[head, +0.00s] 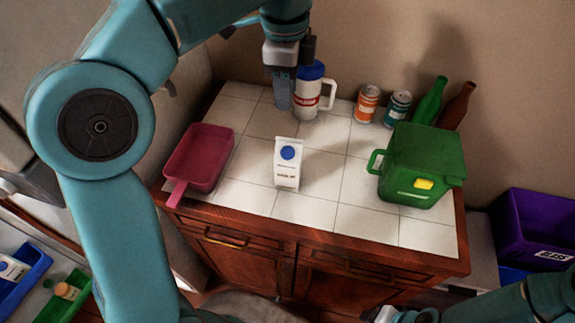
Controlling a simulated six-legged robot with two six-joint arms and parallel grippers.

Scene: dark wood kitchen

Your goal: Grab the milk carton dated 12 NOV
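A white milk carton (287,174) with a blue round cap stands upright on the tiled counter, near the middle. Its dark print is too small to read as a date.
A pink pan-like tray (199,157) lies left on the counter. A green lidded bin (421,165), cans (368,104) and bottles (430,101) stand right. A purple crate (535,235) is beyond the right edge. Blue (30,281) and green trays are lower left. Tiles around the carton are clear.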

